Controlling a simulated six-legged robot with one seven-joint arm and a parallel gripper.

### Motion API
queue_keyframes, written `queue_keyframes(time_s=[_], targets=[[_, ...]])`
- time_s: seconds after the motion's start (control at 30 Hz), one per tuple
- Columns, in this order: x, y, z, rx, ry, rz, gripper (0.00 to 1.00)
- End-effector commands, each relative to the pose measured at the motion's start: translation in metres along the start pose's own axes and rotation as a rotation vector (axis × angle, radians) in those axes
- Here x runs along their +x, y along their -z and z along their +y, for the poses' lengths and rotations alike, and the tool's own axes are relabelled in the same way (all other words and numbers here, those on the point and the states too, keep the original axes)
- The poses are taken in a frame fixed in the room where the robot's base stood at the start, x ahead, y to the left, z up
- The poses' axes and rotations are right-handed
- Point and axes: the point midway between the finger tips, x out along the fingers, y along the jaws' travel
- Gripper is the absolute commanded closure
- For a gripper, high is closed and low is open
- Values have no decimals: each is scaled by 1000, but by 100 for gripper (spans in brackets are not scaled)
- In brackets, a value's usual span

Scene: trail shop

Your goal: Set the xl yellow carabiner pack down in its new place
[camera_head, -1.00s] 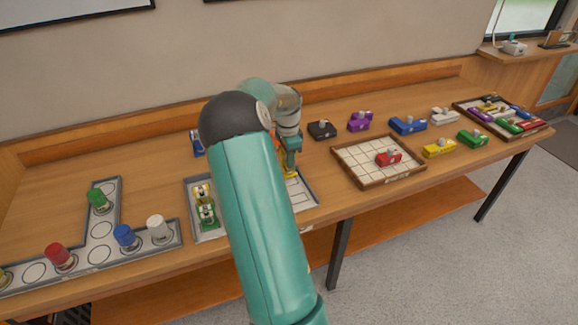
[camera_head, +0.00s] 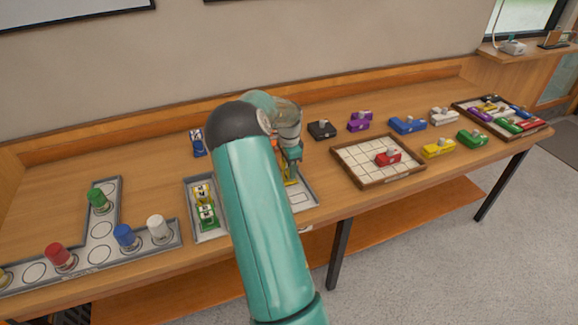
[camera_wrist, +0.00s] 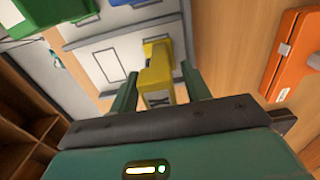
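The xl yellow carabiner pack (camera_wrist: 156,75) is between the two fingers of my gripper (camera_wrist: 160,72) in the wrist view, with an X mark on its near face. The fingertips lie against its sides. In the head view my gripper (camera_head: 291,165) points down over the right part of a grey tray (camera_head: 307,199), and only a little of the yellow pack (camera_head: 291,181) shows below it. Pale outlined cells of the tray (camera_wrist: 108,66) show past the pack in the wrist view. I cannot tell whether the pack touches the tray.
A yellow pack (camera_head: 202,192) and a green pack (camera_head: 207,216) stand in the tray's left part. A blue pack (camera_head: 197,143) lies behind it. An orange pack (camera_wrist: 294,52) is close on the right in the wrist view. A brown gridded tray (camera_head: 356,166) stands to the right.

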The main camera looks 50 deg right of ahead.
Motion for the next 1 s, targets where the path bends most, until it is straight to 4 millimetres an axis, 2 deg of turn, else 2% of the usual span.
queue_keyframes(time_s=[0.23, 0.37, 0.47, 0.8, 1.0], targets=[[0, 0, 0, 0, 0, 0, 53], [-7, 0, 0, -1, 2, 0, 53], [-21, -1, -1, -1, 3, -1, 53], [-93, 0, -1, 0, 4, 0, 53], [-119, 0, 0, -1, 2, 0, 53]])
